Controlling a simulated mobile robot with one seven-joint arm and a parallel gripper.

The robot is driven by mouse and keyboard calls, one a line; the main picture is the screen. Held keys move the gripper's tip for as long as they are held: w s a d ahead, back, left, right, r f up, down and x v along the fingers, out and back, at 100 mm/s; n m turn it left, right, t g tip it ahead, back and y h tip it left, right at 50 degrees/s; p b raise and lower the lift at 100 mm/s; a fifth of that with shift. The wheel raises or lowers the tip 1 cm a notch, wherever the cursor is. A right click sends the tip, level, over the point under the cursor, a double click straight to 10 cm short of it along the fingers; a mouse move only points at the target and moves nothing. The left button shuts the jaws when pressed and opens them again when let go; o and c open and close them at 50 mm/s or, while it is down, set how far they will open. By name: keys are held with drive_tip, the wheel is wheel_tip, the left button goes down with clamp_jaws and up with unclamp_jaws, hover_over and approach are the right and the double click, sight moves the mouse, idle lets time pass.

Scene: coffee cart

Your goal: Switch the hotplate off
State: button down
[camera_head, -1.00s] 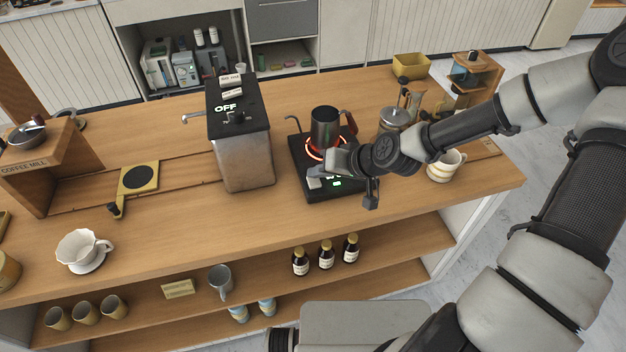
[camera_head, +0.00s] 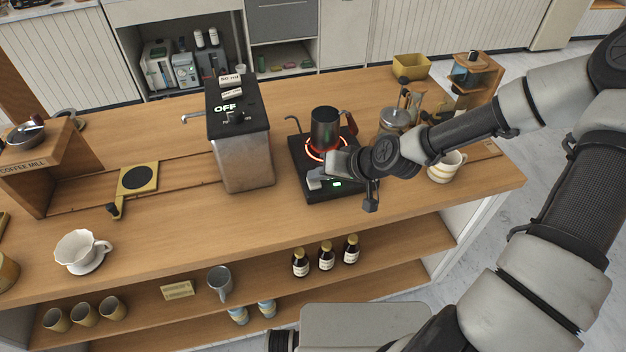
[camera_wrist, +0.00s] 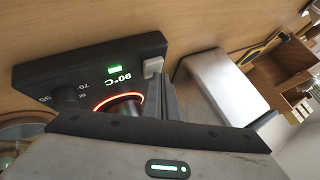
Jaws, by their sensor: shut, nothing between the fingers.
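The black hotplate (camera_head: 325,194) stands on the wooden counter with a glowing red ring and a lit green light. It also shows in the wrist view (camera_wrist: 40,72), with the marking "90°C", a round dark knob (camera_wrist: 66,97) and a pale switch (camera_wrist: 153,67). A dark metal kettle (camera_head: 326,128) stands on the ring. My gripper (camera_head: 318,180) is at the front left part of the hotplate. In the wrist view its shut fingers (camera_wrist: 160,92) are right beside the pale switch, with nothing held. I cannot tell whether they touch it.
A metal boiler marked "OFF" (camera_head: 244,160) stands just left of the hotplate. The counter in front of the hotplate is clear.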

sight(318, 184)
idle(0.4)
drive_tip(key=shift+r+p, duration=0.9)
wheel_tip(318, 184, up, 6)
drive_tip(key=p, duration=0.5)
